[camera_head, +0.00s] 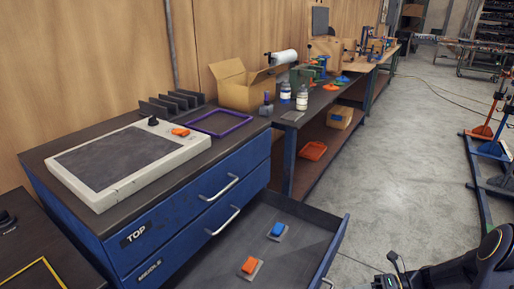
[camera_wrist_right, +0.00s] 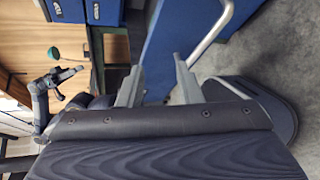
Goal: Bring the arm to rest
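My right gripper (camera_wrist_right: 157,66) is open in the right wrist view, with its two grey fingers apart and nothing between them. A blue drawer front with a metal handle (camera_wrist_right: 211,36) is close beyond the fingers. In the head view, a black part of my right arm (camera_head: 492,262) is at the bottom right, to the right of the open drawer (camera_head: 322,215) and apart from it.
The open drawer holds an orange piece (camera_head: 250,265) and a blue piece (camera_head: 278,229). The cabinet top carries a pale panel (camera_head: 128,160), an orange piece (camera_head: 181,132) and a purple frame (camera_head: 221,122). A workbench (camera_head: 314,106) stands beyond. The floor (camera_head: 400,170) at right is mostly clear.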

